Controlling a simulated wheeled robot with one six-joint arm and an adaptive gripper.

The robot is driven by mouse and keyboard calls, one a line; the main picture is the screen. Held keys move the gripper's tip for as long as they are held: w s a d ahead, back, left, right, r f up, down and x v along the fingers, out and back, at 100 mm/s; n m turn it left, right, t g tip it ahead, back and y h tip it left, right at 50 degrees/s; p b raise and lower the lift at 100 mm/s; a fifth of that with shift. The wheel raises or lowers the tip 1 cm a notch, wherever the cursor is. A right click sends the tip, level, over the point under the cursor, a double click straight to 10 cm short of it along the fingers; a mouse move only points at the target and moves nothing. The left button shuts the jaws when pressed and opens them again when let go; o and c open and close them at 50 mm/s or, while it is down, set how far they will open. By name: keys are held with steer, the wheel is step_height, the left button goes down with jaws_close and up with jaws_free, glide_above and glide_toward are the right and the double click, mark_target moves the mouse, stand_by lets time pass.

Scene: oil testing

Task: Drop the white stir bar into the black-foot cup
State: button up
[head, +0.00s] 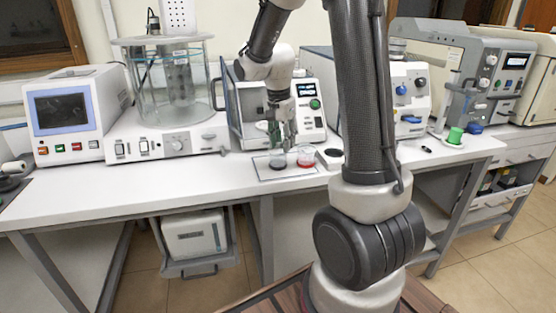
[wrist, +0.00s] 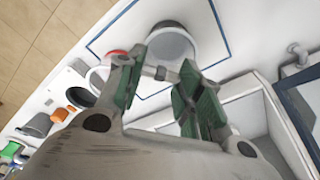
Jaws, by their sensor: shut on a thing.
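The black-foot cup (head: 277,162) is a clear cup with a dark base, standing at the left inside a blue outline on the white bench. It also shows in the wrist view (wrist: 172,42), just beyond my fingertips. My gripper (head: 283,139) points down above the cups, close over the black-foot cup. In the wrist view my gripper (wrist: 162,75) has its green-padded fingers shut on a small pale piece, which looks like the white stir bar (wrist: 161,73). The stir bar cannot be made out in the head view.
A red-foot cup (head: 306,162) stands just right of the black-foot cup. Instruments line the back; the left front bench is clear.

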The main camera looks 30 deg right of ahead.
steer(key=shift+f, duration=0.1)
steer(key=o, duration=0.8)
steer(key=r, duration=0.4)
steer(key=a+r, duration=0.1)
steer(key=r, duration=0.7)
steer(key=shift+s+a, duration=0.15)
steer(key=shift+s, duration=0.15)
